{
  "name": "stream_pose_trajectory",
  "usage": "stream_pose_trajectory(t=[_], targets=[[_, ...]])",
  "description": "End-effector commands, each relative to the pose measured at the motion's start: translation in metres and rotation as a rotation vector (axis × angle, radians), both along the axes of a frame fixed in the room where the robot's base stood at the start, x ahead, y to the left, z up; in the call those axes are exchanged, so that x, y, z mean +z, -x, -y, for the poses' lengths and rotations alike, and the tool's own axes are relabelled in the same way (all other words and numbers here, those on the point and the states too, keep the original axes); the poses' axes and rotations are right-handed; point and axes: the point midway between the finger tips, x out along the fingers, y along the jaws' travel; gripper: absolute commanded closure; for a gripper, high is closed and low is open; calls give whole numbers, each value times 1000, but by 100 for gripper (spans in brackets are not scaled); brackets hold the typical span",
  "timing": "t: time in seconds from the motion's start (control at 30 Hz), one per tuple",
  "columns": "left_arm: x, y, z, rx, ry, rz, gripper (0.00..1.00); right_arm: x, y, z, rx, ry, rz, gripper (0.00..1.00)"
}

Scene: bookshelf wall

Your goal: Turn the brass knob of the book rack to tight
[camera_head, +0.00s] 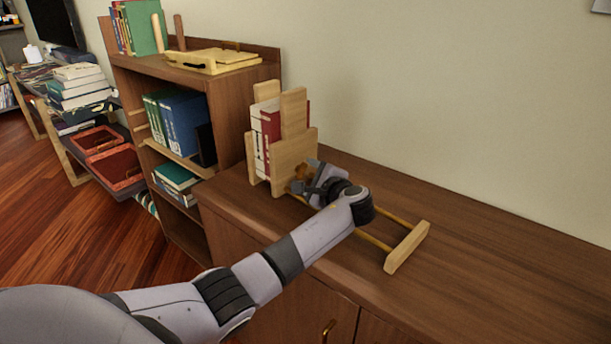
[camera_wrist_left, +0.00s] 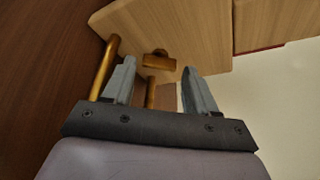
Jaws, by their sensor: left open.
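The wooden book rack (camera_head: 291,155) stands on the cabinet top, with several books held upright between its panels. Two brass rods run from it to a wooden end bar (camera_head: 407,247). The small brass knob (camera_wrist_left: 158,61) sits on the rack's panel, and a brass patch of it shows beside my gripper in the head view (camera_head: 301,171). My left gripper (camera_head: 306,180) is at the panel, open. In the left wrist view its two fingers (camera_wrist_left: 158,68) stand either side of the knob with gaps on both sides. My right gripper is not in view.
The cabinet top (camera_head: 480,250) is clear to the right of the rack. A brass rod (camera_wrist_left: 105,65) runs close by the left finger. A wall is behind.

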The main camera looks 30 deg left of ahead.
Motion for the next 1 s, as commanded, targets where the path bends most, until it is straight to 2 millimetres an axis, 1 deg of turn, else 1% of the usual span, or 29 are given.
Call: stream_pose_trajectory(t=[0.1,0.2,0.47,0.5,0.57,0.6,0.63,0.83,1.0], targets=[[-3,-6,-11,1,-1,0,43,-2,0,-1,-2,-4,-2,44],[-4,-8,-15,0,0,0,43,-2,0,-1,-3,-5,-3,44],[-4,-9,-17,-1,1,1,43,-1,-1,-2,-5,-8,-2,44],[-5,-9,-17,-1,1,1,46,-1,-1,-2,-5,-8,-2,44],[-5,-9,-16,-1,1,1,65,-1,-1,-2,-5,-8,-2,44],[-4,-9,-16,0,0,1,78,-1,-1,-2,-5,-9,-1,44],[-4,-9,-16,0,0,1,84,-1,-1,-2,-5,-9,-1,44],[-4,-9,-16,1,0,-5,84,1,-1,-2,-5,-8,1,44],[-1,-9,-16,1,-7,-46,84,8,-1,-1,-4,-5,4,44]])
